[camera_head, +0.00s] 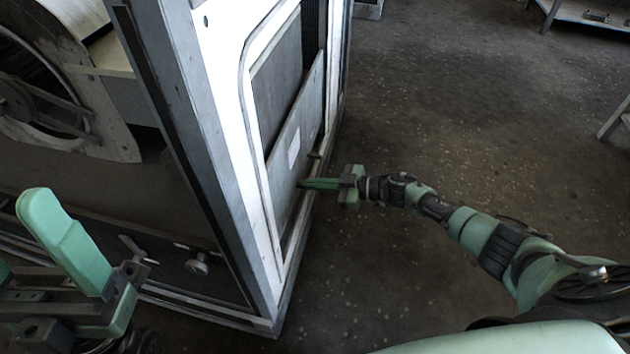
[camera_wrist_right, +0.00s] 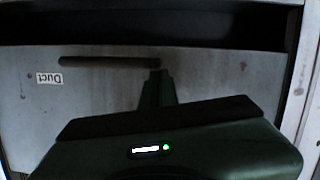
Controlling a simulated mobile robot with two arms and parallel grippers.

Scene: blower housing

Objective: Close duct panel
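The duct panel (camera_head: 291,150) is a grey plate with a small white label, in the white-framed opening of the blower housing. Its top edge stands below the top of the opening, with a dark gap above it. In the right wrist view the panel (camera_wrist_right: 105,95) carries a "Duct" label (camera_wrist_right: 49,79) and a dark bar handle (camera_wrist_right: 105,62). My right gripper (camera_head: 304,184) is at the panel; its green fingers look together. In the wrist view its fingertips (camera_wrist_right: 158,74) overlap the handle's right end; contact is unclear. Part of my left gripper shows at lower left, its fingertips unclear.
The housing's white side frame (camera_head: 225,110) and grey corner post (camera_head: 185,140) stand between my arms. A round fan part (camera_head: 40,105) is inside at left. Dark floor (camera_head: 450,110) on the right is clear. Table-like stands (camera_head: 590,15) are far right.

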